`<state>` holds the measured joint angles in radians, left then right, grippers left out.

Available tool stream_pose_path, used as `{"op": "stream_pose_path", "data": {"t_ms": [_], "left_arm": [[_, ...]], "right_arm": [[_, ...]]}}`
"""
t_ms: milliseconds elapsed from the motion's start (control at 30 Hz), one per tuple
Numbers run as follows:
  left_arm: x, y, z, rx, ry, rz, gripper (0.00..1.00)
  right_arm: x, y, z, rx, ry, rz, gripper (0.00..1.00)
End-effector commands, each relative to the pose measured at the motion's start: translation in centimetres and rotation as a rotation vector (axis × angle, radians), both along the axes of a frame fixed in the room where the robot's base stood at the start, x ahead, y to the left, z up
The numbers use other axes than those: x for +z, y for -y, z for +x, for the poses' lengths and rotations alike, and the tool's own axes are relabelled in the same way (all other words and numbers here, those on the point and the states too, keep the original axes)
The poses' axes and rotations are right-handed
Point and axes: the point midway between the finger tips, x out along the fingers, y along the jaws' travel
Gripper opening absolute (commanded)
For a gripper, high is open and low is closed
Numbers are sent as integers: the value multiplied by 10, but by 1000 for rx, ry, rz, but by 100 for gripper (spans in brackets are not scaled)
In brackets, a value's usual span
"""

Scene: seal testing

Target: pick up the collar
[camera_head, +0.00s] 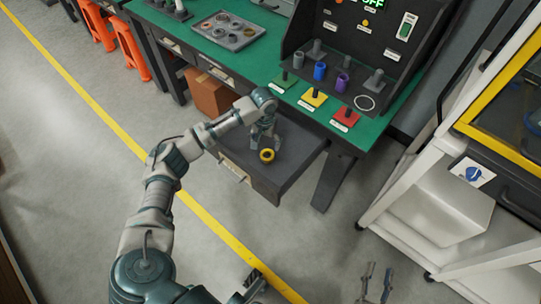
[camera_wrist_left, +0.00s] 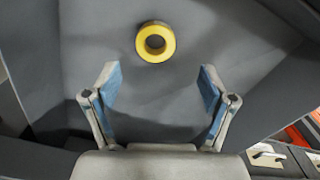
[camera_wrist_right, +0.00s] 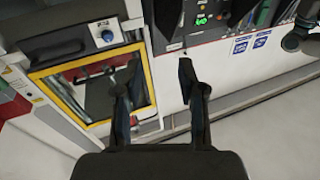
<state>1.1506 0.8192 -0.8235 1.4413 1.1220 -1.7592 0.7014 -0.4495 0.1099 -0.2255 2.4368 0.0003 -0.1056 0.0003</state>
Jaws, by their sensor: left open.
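A yellow ring, which looks like the collar (camera_head: 267,155), lies in an open grey drawer. It also shows in the left wrist view (camera_wrist_left: 155,41), flat on the drawer floor, with a dark hole in its middle. My left gripper (camera_head: 263,139) reaches into the drawer close to the ring. In the left wrist view my left gripper (camera_wrist_left: 159,85) is open and empty, and the ring is beyond the fingertips, apart from them. My right gripper (camera_head: 376,284) is at the bottom of the head view. In the right wrist view my right gripper (camera_wrist_right: 160,68) is open and empty.
The drawer (camera_head: 278,179) hangs out under a green workbench (camera_head: 262,62). The bench holds a tray (camera_head: 228,31) of rings, coloured pads and a dark test panel with pegs. A brown box (camera_head: 208,94) stands beside the drawer. A white cart (camera_head: 440,214) stands at right.

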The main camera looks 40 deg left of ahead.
Motion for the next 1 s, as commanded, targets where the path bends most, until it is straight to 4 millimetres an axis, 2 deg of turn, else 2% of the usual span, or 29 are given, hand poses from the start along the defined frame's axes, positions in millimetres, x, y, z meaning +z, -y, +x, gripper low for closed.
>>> {"op": "stream_pose_path", "data": {"t_ms": [33, 100, 433, 733, 1000], "left_arm": [[-14, 0, -1, 0, -4, 1, 83], [-21, 0, -1, 0, -3, 1, 83], [-40, 2, 1, -1, -1, 0, 83], [-75, 5, 3, -1, -4, 1, 83], [-80, 5, 3, -1, 2, 1, 83]], "right_arm": [[2, -1, -1, 0, 45, 16, 40], [12, -2, -2, 1, 108, 35, 40], [35, -2, -9, 0, 270, 86, 40], [67, 3, -36, -8, 574, 187, 40], [79, 6, -48, -11, 663, 215, 40]]}}
